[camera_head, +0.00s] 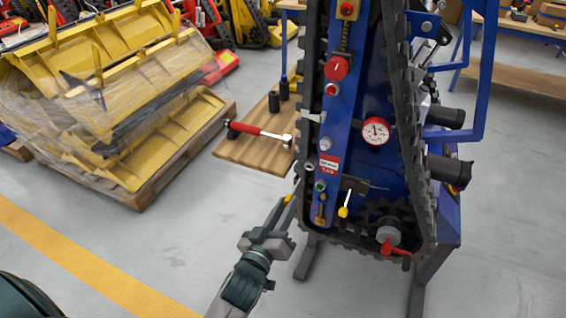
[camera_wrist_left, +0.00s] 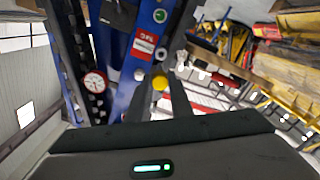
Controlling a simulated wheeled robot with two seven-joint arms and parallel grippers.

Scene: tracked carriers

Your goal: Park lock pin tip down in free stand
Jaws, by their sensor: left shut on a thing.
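My left gripper (camera_head: 286,207) is just left of the lower part of the blue machine. It is shut on a small yellow-ended piece, which I take to be the lock pin (camera_head: 289,198). In the left wrist view its round yellow end (camera_wrist_left: 160,83) sits between the fingertips (camera_wrist_left: 160,98). The rest of the pin is hidden, so I cannot tell which way its tip points. On the low wooden board behind stand two black cylinders, one nearer (camera_head: 273,101) and one farther (camera_head: 284,89). I cannot tell whether either is the stand. My right gripper is out of view.
The tracked machine (camera_head: 340,120) has a gauge (camera_head: 375,131), a yellow-tipped lever (camera_head: 343,211) and a red handle (camera_head: 394,249). A red-handled tool (camera_head: 258,132) lies on the wooden board (camera_head: 240,152). A pallet of wrapped yellow parts (camera_head: 150,180) stands left. Floor between is clear.

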